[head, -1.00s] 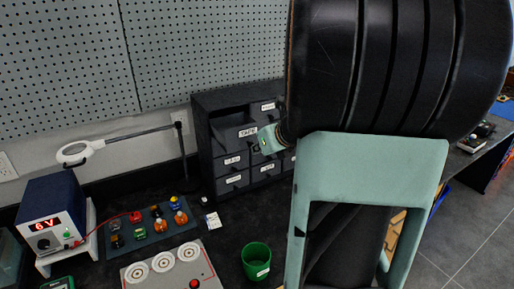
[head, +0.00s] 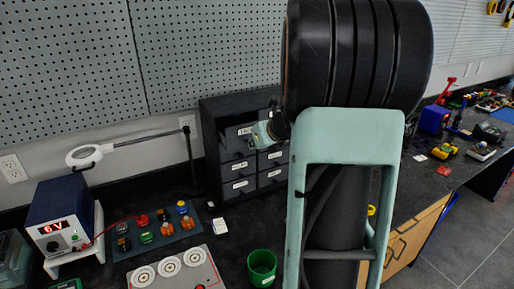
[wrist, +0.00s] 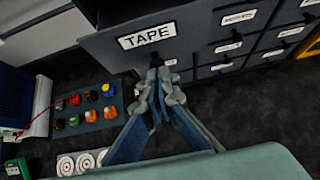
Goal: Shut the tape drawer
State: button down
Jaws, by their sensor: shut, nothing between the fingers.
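The tape drawer (wrist: 120,42) is a dark drawer front with a white TAPE label, at the upper left of the wrist view. It appears to stand out from the neighbouring fronts; how far is hard to tell. In the head view the TAPE label (head: 245,131) shows on the upper left of the dark drawer cabinet (head: 210,150). My gripper (wrist: 158,78) is shut and empty, its fingertips at the lower edge of the tape drawer front, just below the label. Contact cannot be told. In the head view my gripper (head: 263,133) is just right of the label, and my arm hides the cabinet's right part.
Other labelled drawers (head: 237,167) sit below and beside it. A magnifier lamp (head: 90,155), a power supply (head: 62,215), a tray of coloured parts (head: 155,232) and a green cup (head: 262,266) stand on the bench. A pegboard (head: 200,60) is behind.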

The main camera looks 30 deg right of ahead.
aim_at(246, 131)
jog(key=w+p, duration=0.2)
jog(key=w, duration=0.5)
jog(key=shift+w+d, duration=0.15)
jog(key=shift+w+r+p, duration=0.15)
jog(key=shift+p, duration=0.15)
